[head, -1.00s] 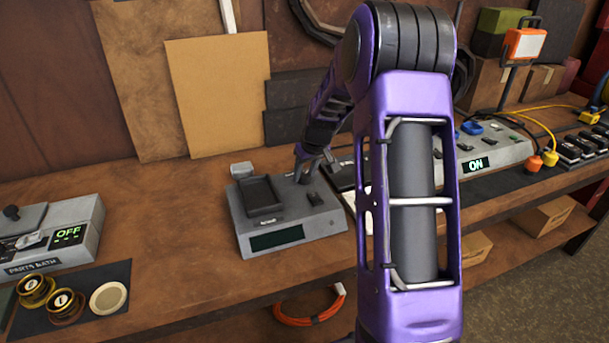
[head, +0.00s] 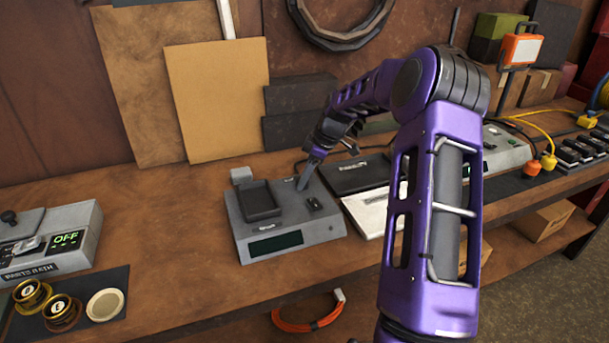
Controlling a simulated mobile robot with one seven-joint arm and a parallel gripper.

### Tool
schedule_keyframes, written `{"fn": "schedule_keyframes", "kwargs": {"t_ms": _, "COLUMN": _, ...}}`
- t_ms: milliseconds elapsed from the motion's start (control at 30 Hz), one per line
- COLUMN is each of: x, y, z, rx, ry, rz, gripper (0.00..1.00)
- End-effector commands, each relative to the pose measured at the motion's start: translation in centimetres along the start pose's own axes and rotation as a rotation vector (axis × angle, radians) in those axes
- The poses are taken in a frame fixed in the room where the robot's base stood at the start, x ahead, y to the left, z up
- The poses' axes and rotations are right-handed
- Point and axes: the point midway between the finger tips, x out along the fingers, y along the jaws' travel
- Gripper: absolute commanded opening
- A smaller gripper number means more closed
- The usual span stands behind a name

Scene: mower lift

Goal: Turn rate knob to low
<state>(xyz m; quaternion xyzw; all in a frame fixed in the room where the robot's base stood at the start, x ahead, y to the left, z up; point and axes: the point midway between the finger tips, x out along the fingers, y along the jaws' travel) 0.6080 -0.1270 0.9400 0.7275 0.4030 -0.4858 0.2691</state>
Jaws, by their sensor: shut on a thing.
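A grey bench device (head: 325,229) stands on the wooden bench with a dark display (head: 276,244) on its front. A dark shallow tray (head: 261,200) and a small dark switch (head: 314,203) are on its top. My gripper (head: 302,186) reaches down from the upper right to the device's top, behind the switch and right of the tray. It is shut on a small part there that I take to be the rate knob. The fingers hide the knob, so its setting and any low mark cannot be read.
A parts bath unit (head: 62,240) showing OFF stands at left, with brass weights (head: 62,308) on a dark mat. A black flat case (head: 360,174) and a white panel (head: 375,213) lie right of the device. The bench in front is clear.

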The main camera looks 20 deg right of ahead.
Motion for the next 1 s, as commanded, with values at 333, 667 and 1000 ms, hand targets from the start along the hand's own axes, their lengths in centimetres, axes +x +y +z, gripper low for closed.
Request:
{"fn": "schedule_keyframes", "kwargs": {"t_ms": 333, "x": -0.05, "y": 0.14, "z": 0.00, "rx": -0.138, "ry": 0.000, "rz": -0.056, "gripper": 0.00}}
{"fn": "schedule_keyframes", "kwargs": {"t_ms": 667, "x": 0.01, "y": 0.14, "z": 0.00, "rx": -0.167, "ry": -0.001, "rz": -0.068, "gripper": 0.00}}
{"fn": "schedule_keyframes", "kwargs": {"t_ms": 1000, "x": 0.02, "y": 0.13, "z": 0.02, "rx": -0.166, "ry": -0.001, "rz": -0.068, "gripper": 0.62}}
